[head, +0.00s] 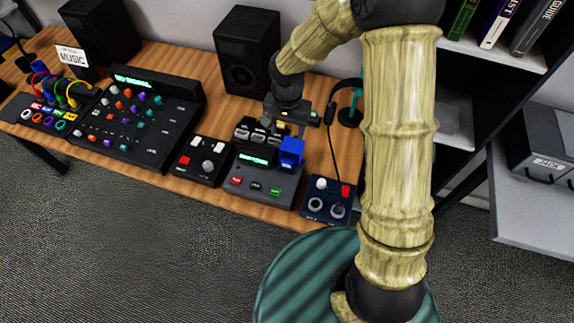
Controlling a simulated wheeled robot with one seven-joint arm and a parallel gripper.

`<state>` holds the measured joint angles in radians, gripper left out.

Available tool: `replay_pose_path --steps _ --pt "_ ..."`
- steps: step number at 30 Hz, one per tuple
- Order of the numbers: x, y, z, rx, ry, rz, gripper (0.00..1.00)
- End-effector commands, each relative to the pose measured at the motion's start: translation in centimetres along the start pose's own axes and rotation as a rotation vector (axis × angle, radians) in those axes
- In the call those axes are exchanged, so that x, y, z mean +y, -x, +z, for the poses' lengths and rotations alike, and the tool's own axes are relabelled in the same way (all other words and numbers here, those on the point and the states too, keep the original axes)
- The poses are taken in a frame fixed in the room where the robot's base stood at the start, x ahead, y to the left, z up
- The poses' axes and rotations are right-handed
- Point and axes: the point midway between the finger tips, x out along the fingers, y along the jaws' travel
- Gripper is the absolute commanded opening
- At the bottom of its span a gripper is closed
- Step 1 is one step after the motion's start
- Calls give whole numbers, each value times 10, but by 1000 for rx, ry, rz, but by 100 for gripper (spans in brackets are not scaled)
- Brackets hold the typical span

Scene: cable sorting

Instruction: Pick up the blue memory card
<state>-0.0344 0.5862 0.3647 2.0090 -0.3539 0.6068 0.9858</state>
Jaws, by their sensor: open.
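The blue memory card (291,152) looks like a bright blue block. It stands at the back right of a dark grey device (262,182) with a green display and red and green buttons. My gripper (281,122) is open and reaches down over the back of this device, just above and behind the blue card. No held object shows between its fingers. The fingertips are small and partly merge with the dark and grey pieces (249,130) behind the display, so I cannot tell whether they touch the card.
A small box with a red button (201,161) stands left of the device, and a blue knob box (327,199) stands right. A mixer (133,118), cable panel (45,112) and speaker (248,62) crowd the wooden table (215,202). A shelf (540,200) stands at right.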

Motion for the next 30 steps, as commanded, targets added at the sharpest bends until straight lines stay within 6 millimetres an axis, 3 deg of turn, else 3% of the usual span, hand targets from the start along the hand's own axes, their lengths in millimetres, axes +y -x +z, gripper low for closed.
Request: replay_pose_path --steps 15,19,30 --pt "0 -90 1 -3 1 2 58" --pt "0 -101 1 -1 2 0 58" --pt "1 -104 0 -1 -1 0 58"
